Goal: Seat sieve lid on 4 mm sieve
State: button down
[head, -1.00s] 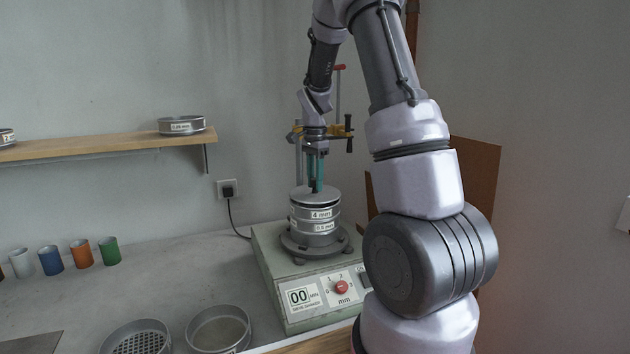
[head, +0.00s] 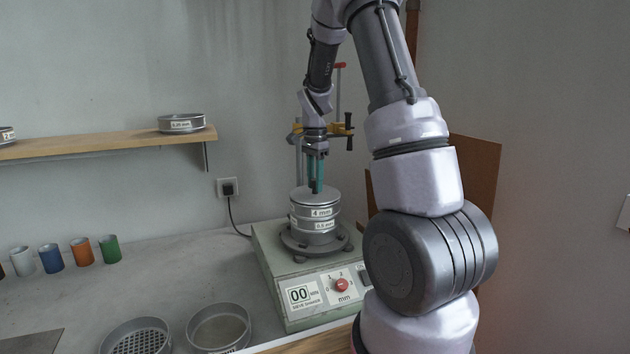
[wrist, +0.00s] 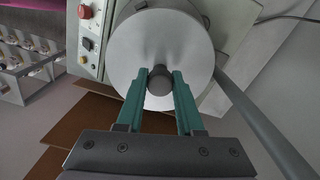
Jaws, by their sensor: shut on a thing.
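The sieve lid (head: 302,195) is a flat grey disc with a dark knob; it lies level over the top of the 4 mm sieve (head: 321,212). From the head view I cannot tell whether a thin gap is left at its rim. In the wrist view the lid (wrist: 160,45) hides the sieve beneath it. My gripper (head: 315,190) is above the stack, its green fingers shut on the lid's knob; the fingers also show in the wrist view (wrist: 160,82). Below the 4 mm sieve sits a 0.5 mm sieve (head: 324,225) on the shaker.
The sieve shaker (head: 272,262) has a red knob and a display reading 00. Two open sieves (head: 222,329) (head: 138,338) and several coloured cups (head: 81,251) stand on the bench. A shelf (head: 100,146) holds more sieves. A clamp stand (head: 338,95) rises behind my gripper.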

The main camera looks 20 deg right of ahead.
jog(key=shift+f, duration=0.15)
jog(key=shift+c, duration=2.3)
grip_release()
notch_tip(320, 180, up, 11)
